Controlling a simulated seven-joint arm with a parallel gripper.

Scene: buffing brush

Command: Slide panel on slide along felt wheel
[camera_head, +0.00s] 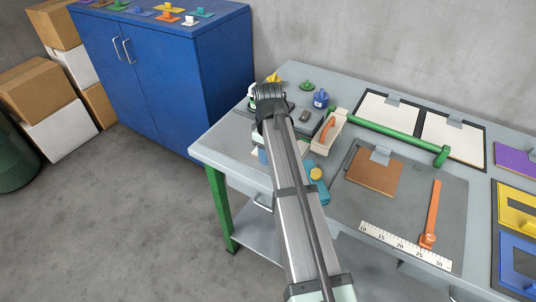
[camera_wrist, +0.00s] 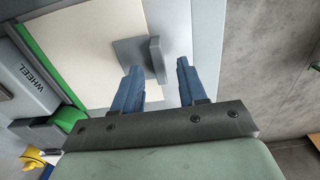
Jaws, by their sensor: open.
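In the wrist view, a cream panel (camera_wrist: 85,40) with a grey handle (camera_wrist: 157,58) lies ahead of my gripper (camera_wrist: 157,68). The handle has a flat base and an upright fin. My gripper's two blue fingers are open, with the fin between them in the picture; I cannot tell whether they reach around it, and nothing looks held. A green strip (camera_wrist: 52,68) runs along the panel's left side, beside a grey block marked "WHEEL" (camera_wrist: 22,75). I cannot tell which part is the felt wheel.
In the head view, the grey bench (camera_head: 215,150) holds a long green bar (camera_head: 385,132), a brown panel with a grey clip (camera_head: 374,175), an orange tool (camera_head: 432,215) and a ruler (camera_head: 405,246). A blue cabinet (camera_head: 165,85) stands left, with clear floor before it.

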